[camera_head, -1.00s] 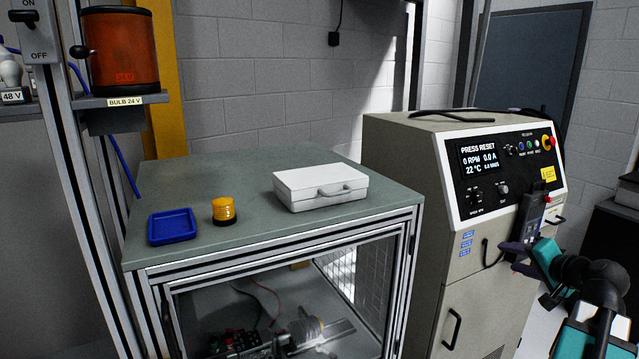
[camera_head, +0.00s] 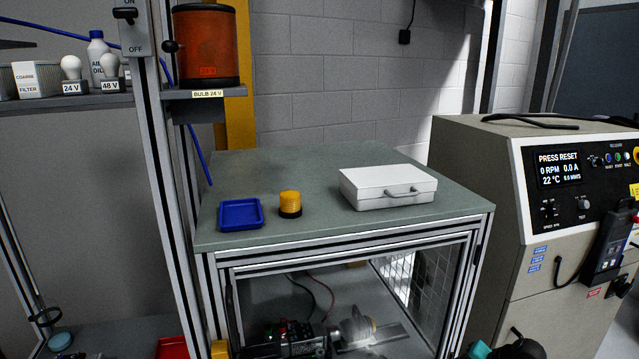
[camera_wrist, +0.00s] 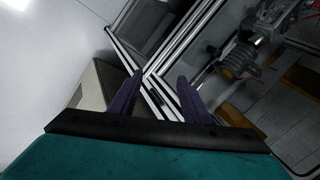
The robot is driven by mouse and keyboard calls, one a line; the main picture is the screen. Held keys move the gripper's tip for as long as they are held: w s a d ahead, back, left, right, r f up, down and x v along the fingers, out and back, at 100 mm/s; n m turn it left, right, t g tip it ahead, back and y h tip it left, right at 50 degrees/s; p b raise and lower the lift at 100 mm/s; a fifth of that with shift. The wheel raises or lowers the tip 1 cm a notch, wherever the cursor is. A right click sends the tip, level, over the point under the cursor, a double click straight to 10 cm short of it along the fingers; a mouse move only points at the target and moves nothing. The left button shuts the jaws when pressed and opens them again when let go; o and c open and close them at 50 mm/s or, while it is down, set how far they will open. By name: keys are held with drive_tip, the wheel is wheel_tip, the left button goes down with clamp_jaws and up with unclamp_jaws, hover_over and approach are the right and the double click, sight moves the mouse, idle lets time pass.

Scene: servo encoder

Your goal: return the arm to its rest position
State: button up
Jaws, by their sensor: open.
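My gripper (camera_wrist: 158,92) shows in the wrist view with its two dark purple fingers apart and nothing between them. Beyond the fingers are the aluminium frame edges of the bench (camera_wrist: 150,68), tilted in that view. In the head view only a small part of my arm (camera_head: 512,347) shows at the bottom, right of the bench's front corner. The gripper itself is outside the head view.
The bench top (camera_head: 310,228) carries a blue tray (camera_head: 241,214), an amber beacon (camera_head: 290,204) and a white case (camera_head: 388,187). A beige control cabinet (camera_head: 475,160) stands at the right. A shelf with bulbs (camera_head: 72,72) is at the left. A motor assembly (camera_head: 355,330) sits inside the bench.

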drive_tip(key=s+a+f+n+g, duration=0.2)
drive_tip(key=s+a+f+g, duration=0.1)
drive_tip(key=s+a+f, duration=0.45)
drive_tip(key=s+a+f+n+g, duration=0.2)
drive_tip(key=s+a+f+g, duration=0.15)
drive_tip(key=a+f, duration=0.65)
drive_tip(key=s+a+f+n+g+h, duration=0.1)
drive_tip(key=s+a+f+n+g, duration=0.1)
drive_tip(key=s+f, duration=0.4)
drive_tip(key=s+a+f+n+g+h, duration=0.2)
drive_tip(key=s+f, duration=0.4)
drive_tip(key=s, duration=0.8)
drive_tip(key=shift+s+a+n+g, duration=0.25)
drive_tip(key=shift+a+n+g, duration=0.25)
drive_tip(key=shift+a, duration=0.45)
drive_tip(key=shift+c, duration=1.2)
drive_tip(key=shift+s, duration=0.1)
drive_tip(key=shift+c, duration=0.4)
